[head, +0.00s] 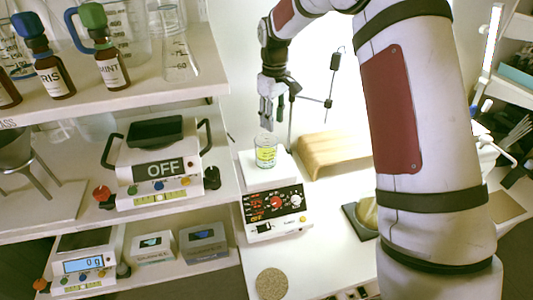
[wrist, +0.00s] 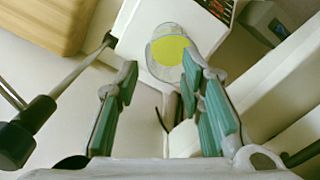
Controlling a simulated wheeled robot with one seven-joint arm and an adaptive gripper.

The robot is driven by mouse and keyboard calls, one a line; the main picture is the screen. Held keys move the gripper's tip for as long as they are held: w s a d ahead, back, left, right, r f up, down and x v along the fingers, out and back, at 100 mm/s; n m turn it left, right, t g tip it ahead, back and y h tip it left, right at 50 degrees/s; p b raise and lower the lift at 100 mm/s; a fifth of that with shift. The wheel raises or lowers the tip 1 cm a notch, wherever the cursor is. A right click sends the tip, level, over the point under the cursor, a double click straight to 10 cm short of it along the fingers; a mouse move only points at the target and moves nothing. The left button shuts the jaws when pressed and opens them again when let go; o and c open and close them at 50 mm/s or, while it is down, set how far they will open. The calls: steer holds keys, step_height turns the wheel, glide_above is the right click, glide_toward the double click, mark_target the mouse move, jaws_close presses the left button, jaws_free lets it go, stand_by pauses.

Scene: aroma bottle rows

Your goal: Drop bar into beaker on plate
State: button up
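A small glass beaker (head: 266,155) with yellow-green liquid stands on the white top of a stirring plate (head: 273,210) with a black control panel. In the wrist view the beaker (wrist: 170,48) is seen from above, its liquid yellow, on the plate's white top (wrist: 148,15). My gripper (head: 270,118) points down just above the beaker. In the wrist view my gripper (wrist: 160,66) has its two green-padded fingers apart, with nothing visible between them. The right fingertip overlaps the beaker's edge in that view. I cannot make out a bar in either view.
A thin support rod with a clamp (head: 330,85) stands close right of my gripper. A wooden block (head: 335,153) lies right of the plate. A round cork mat (head: 271,284) lies in front.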

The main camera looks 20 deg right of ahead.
steer(key=shift+r, duration=0.1)
step_height(320, 180, up, 12)
stand_by(0.5)
steer(key=shift+s, duration=0.1)
